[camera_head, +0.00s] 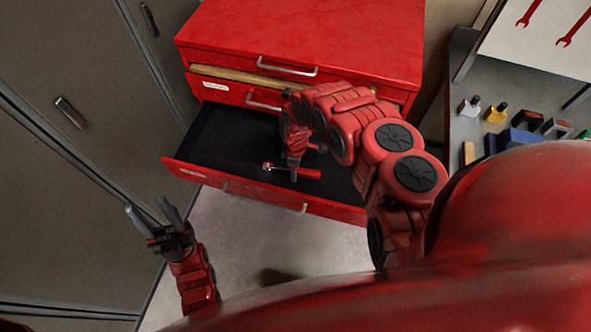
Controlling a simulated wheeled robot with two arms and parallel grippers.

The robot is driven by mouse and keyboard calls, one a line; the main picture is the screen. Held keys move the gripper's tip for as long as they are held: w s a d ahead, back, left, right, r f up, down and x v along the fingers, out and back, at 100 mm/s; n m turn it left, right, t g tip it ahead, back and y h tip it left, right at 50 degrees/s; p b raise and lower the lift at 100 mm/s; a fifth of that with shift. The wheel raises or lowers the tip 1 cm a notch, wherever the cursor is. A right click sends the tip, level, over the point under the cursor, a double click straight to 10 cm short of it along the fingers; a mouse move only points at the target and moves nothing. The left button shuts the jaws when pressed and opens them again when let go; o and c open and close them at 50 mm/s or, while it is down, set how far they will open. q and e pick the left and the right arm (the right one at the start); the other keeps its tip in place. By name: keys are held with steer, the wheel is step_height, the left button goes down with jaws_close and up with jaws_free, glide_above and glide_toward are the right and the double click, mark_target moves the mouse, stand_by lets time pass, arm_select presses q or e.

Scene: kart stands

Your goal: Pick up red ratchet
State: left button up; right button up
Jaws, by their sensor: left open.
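The red ratchet (308,173) lies in the open, dark-lined drawer (215,134) of the red tool cabinet. Its silver head points left and its red handle points right. My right gripper (293,174) reaches down into the drawer, with its fingertips at the middle of the ratchet and covering part of it. Whether its fingers are closed on the ratchet or only around it cannot be told. My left gripper (153,208) is open and empty, outside the drawer at the lower left, with its fingers pointing up.
Another drawer (228,87) above is slightly open. Grey lockers (60,170) stand close on the left. A workbench (462,126) with bottles and small boxes is on the right. Bare floor (240,235) shows in front of the drawer.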

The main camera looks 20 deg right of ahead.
steer(key=shift+w+f, duration=0.15)
steer(key=shift+f, duration=0.15)
jaws_close()
stand_by(0.3)
